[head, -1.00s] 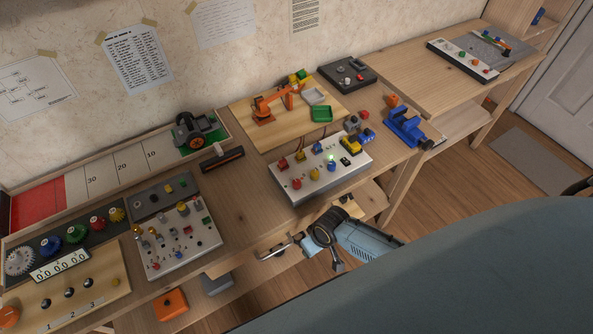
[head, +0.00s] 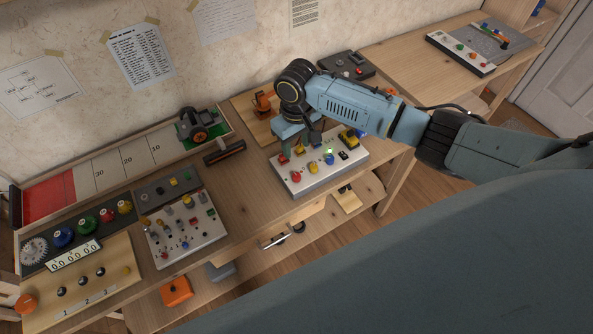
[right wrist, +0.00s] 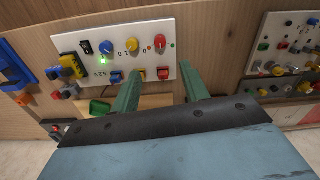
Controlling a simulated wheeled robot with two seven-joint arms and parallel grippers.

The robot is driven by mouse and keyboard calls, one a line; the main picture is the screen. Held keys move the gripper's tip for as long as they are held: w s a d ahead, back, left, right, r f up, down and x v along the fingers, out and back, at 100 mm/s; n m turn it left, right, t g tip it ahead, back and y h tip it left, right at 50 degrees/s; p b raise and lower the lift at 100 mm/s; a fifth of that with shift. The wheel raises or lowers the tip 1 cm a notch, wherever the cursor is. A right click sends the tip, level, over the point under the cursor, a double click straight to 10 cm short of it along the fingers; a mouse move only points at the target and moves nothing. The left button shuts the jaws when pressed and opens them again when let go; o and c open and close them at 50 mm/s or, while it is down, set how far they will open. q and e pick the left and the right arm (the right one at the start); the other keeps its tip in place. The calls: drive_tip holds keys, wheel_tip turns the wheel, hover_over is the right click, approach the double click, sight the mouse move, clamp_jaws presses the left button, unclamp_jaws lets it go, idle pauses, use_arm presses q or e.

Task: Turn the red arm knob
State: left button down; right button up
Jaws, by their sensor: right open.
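The white control panel (head: 312,186) on the bench carries red, yellow and blue knobs in a front row and matching square pieces behind them. The red knob (head: 296,176) is at the front left; it also shows in the right wrist view (right wrist: 159,42). My right gripper (head: 299,146) is over the back left part of the panel, fingers apart and empty. In the right wrist view its fingertips (right wrist: 161,70) flank the red square piece (right wrist: 163,75), with the red knob just beyond them. Contact cannot be told. My left gripper is not in view.
The orange model arm (head: 264,102) stands behind the panel, partly hidden by my right arm. A panel of small switches (head: 184,236) lies to the left. A black-handled tool (head: 224,155) lies between them. Bare bench (head: 250,190) separates the two panels.

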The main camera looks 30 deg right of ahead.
sight(296, 175)
wheel_tip(296, 175, down, 13)
drive_tip(key=shift+f+b, duration=0.1)
drive_tip(key=shift+b, duration=0.9)
clamp_jaws()
drive_tip(key=shift+r+m+p, duration=0.2)
drive_tip(key=shift+m+p, duration=1)
drive_tip(key=shift+m, duration=0.2)
drive_tip(key=m+p, duration=0.1)
drive_tip(key=m, duration=0.1)
drive_tip(key=shift+m+p, duration=0.3)
drive_tip(key=shift+m, duration=0.1)
drive_tip(key=m+p, duration=0.1)
drive_tip(key=m, duration=0.2)
drive_tip(key=shift+f+m+p, duration=0.15)
drive_tip(key=shift+m+p, duration=0.45)
drive_tip(key=shift+m, duration=1)
